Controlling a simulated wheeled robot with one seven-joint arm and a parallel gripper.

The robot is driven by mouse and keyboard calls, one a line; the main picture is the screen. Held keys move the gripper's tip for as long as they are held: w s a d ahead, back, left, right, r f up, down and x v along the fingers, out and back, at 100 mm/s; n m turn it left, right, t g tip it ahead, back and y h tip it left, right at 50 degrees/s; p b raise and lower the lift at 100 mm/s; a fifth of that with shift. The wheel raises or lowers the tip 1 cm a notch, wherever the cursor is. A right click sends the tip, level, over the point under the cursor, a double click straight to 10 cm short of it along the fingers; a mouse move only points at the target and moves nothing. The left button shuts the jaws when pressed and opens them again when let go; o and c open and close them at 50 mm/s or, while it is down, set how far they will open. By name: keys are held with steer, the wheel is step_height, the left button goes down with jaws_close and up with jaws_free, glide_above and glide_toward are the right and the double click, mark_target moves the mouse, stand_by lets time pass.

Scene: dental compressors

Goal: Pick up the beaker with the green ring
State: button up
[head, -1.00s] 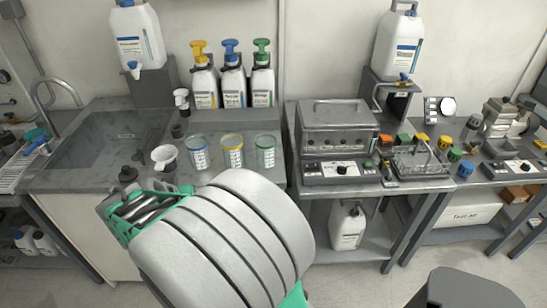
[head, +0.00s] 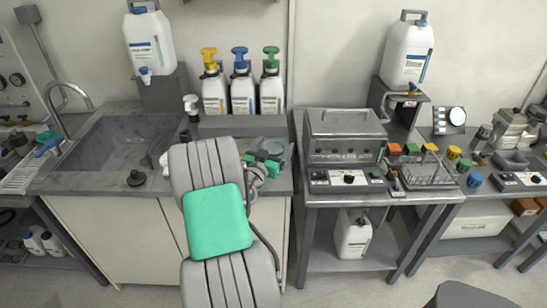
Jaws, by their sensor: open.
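The beaker with the green ring (head: 273,147) is mostly hidden at the right part of the sink counter; only a faint clear part seems to show behind my gripper. My gripper (head: 264,163), with green and dark parts, is low over the counter at that beaker's place. It is open. I cannot tell whether the beaker stands between the fingers or beyond them. The beakers with blue and yellow rings are hidden behind my arm.
Pump bottles with yellow (head: 214,90), blue (head: 242,88) and green (head: 271,88) tops stand behind on a ledge. The sink (head: 115,145) is at left. A grey steel-lidded device (head: 345,135) stands on the right table, across a narrow gap.

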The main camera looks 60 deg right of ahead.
steer(key=shift+d, duration=1.2)
steer(key=shift+w, duration=0.1)
steer(key=shift+c, duration=0.5)
steer(key=c, duration=1.8)
steer(key=shift+o, duration=0.2)
steer(key=shift+r, duration=0.1)
